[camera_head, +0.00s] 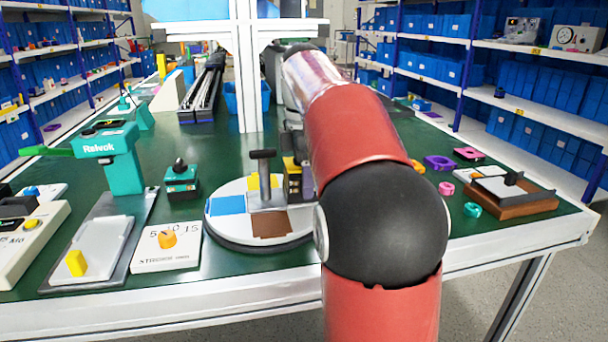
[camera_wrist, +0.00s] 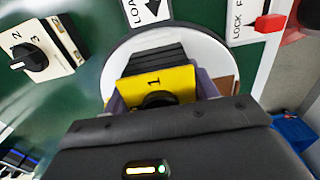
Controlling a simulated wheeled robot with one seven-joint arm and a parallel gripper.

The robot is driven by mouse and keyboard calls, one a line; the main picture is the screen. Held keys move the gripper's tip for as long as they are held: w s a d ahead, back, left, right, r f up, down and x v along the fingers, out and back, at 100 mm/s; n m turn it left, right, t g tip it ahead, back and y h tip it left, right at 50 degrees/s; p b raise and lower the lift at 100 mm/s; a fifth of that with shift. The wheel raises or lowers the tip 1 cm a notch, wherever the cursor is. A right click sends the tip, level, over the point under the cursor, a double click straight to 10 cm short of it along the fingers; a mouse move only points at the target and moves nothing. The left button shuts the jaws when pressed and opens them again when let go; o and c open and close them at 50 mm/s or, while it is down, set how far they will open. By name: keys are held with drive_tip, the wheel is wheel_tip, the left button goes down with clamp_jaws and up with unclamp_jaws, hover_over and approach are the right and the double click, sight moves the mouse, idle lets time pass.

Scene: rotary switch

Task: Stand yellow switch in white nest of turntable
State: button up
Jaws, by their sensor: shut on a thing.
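The yellow switch (camera_wrist: 172,78) has a yellow face marked "1", a black knob and a black ribbed side. My gripper (camera_wrist: 160,94) is shut on it, with purple fingers at its two sides. In the head view the switch (camera_head: 291,166) shows as a yellow top over a dark body, at the right of the turntable; my arm hides the gripper there. The turntable (camera_head: 225,233) is a round white disc with blue, brown and yellow patches and a dark T-handle on a grey block. It also shows in the wrist view (camera_wrist: 114,66). I cannot tell the white nest or whether the switch touches the disc.
A white box with an orange knob (camera_head: 167,239) and a grey tray (camera_head: 97,252) stand left of the turntable. A small teal switch (camera_head: 181,180) stands behind them. A brown-based box (camera_head: 513,204) and coloured rings lie right. A white post (camera_head: 247,85) rises behind.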

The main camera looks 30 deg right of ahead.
idle(0.3)
drive_tip(key=shift+w+r+p, duration=0.1)
drive_tip(key=shift+r+p, duration=0.15)
drive_tip(key=shift+p, duration=0.1)
drive_tip(key=shift+d+r+p, duration=0.2)
drive_tip(key=shift+r+p, duration=0.1)
drive_tip(key=shift+r, duration=0.2)
drive_tip(key=shift+d+r, duration=0.1)
drive_tip(key=shift+f+b, duration=0.3)
drive_tip(key=shift+f, duration=0.15)
drive_tip(key=shift+f+b, duration=0.3)
drive_tip(key=shift+f, duration=0.25)
drive_tip(key=o, duration=1.1)
drive_tip(key=shift+o, duration=0.2)
